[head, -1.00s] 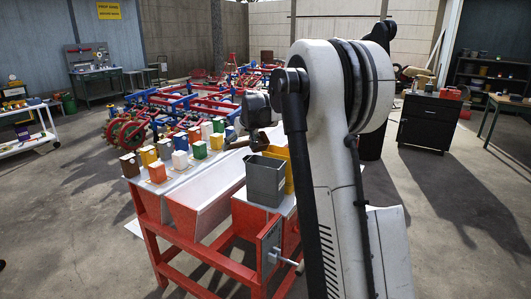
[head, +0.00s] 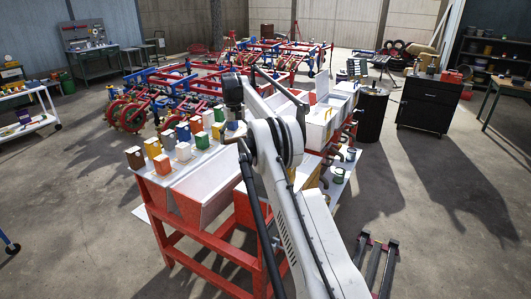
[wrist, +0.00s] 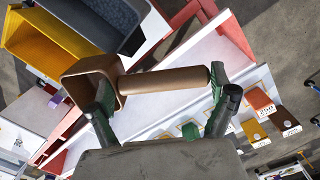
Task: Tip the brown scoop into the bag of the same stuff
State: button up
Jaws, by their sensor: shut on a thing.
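The brown scoop (wrist: 165,80) has a square bowl and a round handle. My gripper (wrist: 160,92) is shut on it in the wrist view, with green-padded fingers at either end of the handle. I cannot tell what the bowl holds. In the head view the scoop and fingertips are hidden or too small to make out. Small coloured bags stand in rows on a white shelf; the brown bag (head: 134,157) is at the left end. In the wrist view a brown bag (wrist: 284,118) lies to the right of the scoop, apart from it, near an orange bag (wrist: 260,102).
A yellow bin (wrist: 30,35) and a grey bin (wrist: 135,12) show at the wrist view's upper left. A white trough (head: 205,190) on a red frame runs beside the bags. A black drum (head: 371,118) stands at right. Bare floor lies at left.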

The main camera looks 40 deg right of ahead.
jog(key=p, duration=0.1)
jog(key=d+m+p, duration=0.1)
jog(key=w+d+m+p, duration=0.1)
jog(key=shift+w+d+r+p, duration=0.1)
jog(key=shift+d+r+p, duration=0.1)
jog(key=shift+r+p, duration=0.15)
jog(key=shift+d+f, duration=0.1)
jog(key=shift+f, duration=0.2)
jog(key=shift+r+p, duration=2.2)
jog(key=shift+r, duration=0.35)
jog(key=shift+f, duration=0.1)
